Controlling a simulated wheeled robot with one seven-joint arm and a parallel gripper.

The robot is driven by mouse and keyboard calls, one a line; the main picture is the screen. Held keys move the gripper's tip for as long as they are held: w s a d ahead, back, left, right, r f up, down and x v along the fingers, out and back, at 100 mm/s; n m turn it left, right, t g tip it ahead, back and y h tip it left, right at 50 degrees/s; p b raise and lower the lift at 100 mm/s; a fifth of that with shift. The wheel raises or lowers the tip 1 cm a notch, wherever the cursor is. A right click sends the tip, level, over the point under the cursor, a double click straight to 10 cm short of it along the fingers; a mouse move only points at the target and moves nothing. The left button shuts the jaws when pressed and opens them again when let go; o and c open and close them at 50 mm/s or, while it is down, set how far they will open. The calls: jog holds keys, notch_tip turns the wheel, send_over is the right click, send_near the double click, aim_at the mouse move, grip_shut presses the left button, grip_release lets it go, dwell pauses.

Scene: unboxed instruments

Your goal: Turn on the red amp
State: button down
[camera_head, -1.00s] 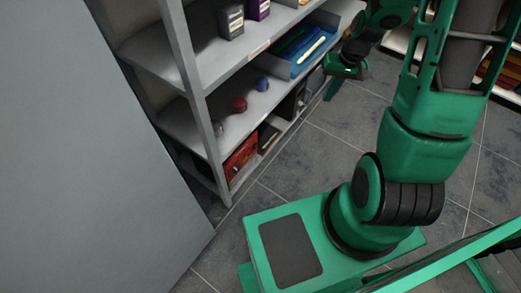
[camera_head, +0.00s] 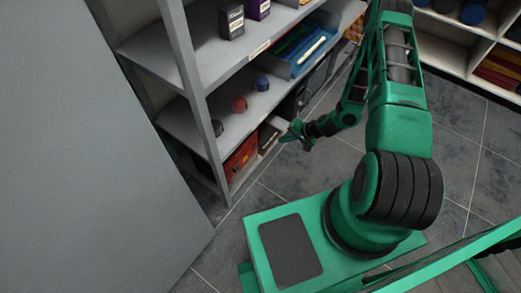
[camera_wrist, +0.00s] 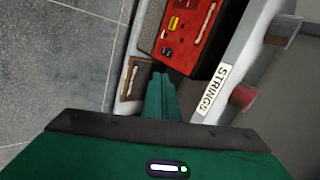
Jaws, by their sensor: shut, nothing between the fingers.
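The red amp (camera_head: 240,158) sits on the bottom level of the shelf unit in the head view, partly hidden by the shelf above. In the wrist view the red amp (camera_wrist: 178,42) shows its red panel with a yellow label, dark knobs and small switches. My gripper (camera_head: 297,134) is in front of the lower shelves, to the right of the amp. In the wrist view my gripper (camera_wrist: 162,76) has its fingers together and empty, pointing toward the amp's panel. I cannot tell if the fingertips touch anything.
A shelf edge with a STRINGS label (camera_wrist: 214,90) runs beside the amp. Round red (camera_head: 239,104) and blue (camera_head: 262,83) items stand on the shelf above it. A dark item (camera_head: 268,138) is right of the amp. The tiled floor (camera_head: 300,175) in front is clear.

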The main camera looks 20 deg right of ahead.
aim_at(255, 147)
notch_tip(255, 147, down, 6)
jog(key=s+a+m+t, duration=0.1)
jog(key=a+m, duration=0.1)
jog(key=shift+s+a+f, duration=0.2)
jog(key=shift+s+f, duration=0.05)
jog(key=shift+s, duration=0.05)
jog(key=w+r+x, duration=0.1)
jog(key=x, duration=1.2)
jog(key=shift+w+a+r, duration=0.35)
jog(key=shift+a, duration=0.05)
